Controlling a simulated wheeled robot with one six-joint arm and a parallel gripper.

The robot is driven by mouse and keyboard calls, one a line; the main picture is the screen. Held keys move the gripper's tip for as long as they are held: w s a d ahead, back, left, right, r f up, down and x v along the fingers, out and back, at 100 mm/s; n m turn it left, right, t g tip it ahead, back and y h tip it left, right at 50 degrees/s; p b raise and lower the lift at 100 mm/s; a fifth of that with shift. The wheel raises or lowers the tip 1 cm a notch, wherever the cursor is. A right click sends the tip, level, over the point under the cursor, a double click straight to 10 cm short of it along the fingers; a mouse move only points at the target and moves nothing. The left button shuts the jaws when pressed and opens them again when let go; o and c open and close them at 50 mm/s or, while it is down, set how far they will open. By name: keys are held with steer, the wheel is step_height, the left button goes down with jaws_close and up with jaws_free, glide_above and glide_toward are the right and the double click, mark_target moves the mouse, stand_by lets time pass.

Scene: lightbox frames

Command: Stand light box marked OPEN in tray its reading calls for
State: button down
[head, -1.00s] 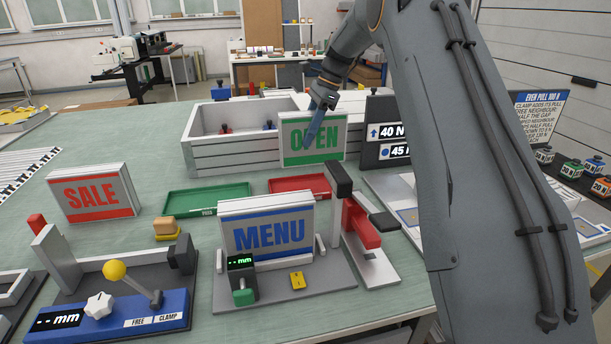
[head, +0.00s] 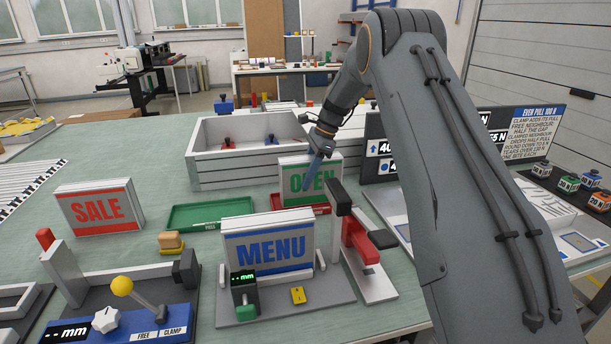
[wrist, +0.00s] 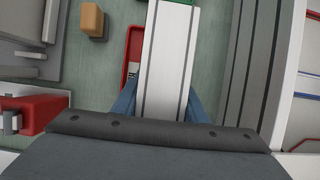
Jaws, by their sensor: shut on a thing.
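The OPEN light box (head: 296,167), white with green lettering and a green lower band, is upright at the red tray (head: 262,205). My gripper (head: 318,163) is shut on its top; the wrist view shows the blue fingers on both sides of the box (wrist: 167,60). In the wrist view the red tray (wrist: 132,62) shows below and left of the box. The green tray (head: 212,228) is empty to the left.
The MENU light box (head: 268,250) stands in a gauge fixture in front of the red tray. The SALE light box (head: 98,208) stands at left. A clamp fixture (head: 130,310) is at front left. A white slatted crate (head: 235,170) is behind the trays.

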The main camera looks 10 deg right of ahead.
steer(key=c, duration=1.1)
jaws_free()
steer(key=shift+f, duration=0.1)
steer(key=b+v, duration=0.3)
steer(key=v, duration=0.9)
steer(key=shift+b, duration=0.35)
